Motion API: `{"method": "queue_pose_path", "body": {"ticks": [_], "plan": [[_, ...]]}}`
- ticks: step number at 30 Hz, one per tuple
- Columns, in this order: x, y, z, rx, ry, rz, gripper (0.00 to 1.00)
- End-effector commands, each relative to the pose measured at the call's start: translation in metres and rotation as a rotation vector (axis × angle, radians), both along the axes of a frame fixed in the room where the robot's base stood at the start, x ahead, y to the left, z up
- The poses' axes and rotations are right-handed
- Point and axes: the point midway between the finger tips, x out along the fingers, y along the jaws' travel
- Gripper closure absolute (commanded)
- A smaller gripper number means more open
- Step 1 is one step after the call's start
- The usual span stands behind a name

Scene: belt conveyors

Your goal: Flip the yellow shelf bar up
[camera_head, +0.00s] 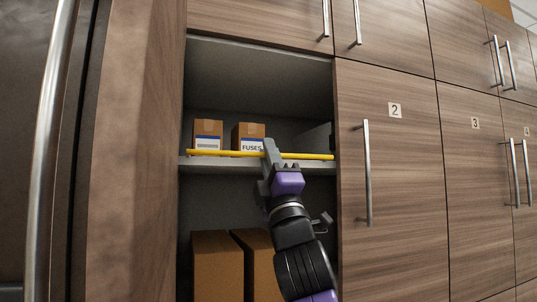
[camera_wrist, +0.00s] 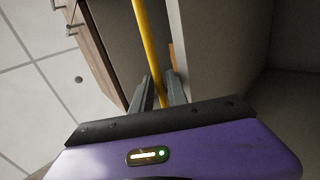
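The yellow shelf bar (camera_head: 222,153) runs level across the front edge of the shelf in an open cabinet bay. It also shows in the wrist view (camera_wrist: 147,40), running down between my fingers. My gripper (camera_head: 270,152) is at the middle of the bar, reaching up from below, and covers a short piece of it. In the wrist view my gripper's fingers (camera_wrist: 161,88) lie close on both sides of the bar and look shut on it. The exact contact is partly hidden.
Two small labelled boxes, one marked FUSES (camera_head: 249,137), stand on the shelf (camera_head: 227,163) behind the bar. Larger brown boxes (camera_head: 217,264) stand below it. A wooden side panel (camera_head: 135,150) is at left and closed door 2 (camera_head: 395,180) at right, with a metal handle (camera_head: 367,172).

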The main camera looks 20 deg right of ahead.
Motion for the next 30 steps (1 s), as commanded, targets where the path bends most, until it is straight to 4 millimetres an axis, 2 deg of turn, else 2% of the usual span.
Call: {"method": "queue_pose_path", "body": {"ticks": [1, 4, 5, 30], "plan": [[-0.0001, 0.0000, -0.0002, 0.000, 0.000, 0.000, 0.81], [-0.0001, -0.0001, -0.0002, 0.000, 0.000, 0.000, 0.99], [-0.0002, -0.0001, -0.0002, 0.000, 0.000, 0.000, 1.00], [-0.0003, -0.0009, 0.0014, 0.001, 0.014, -0.001, 1.00]]}}
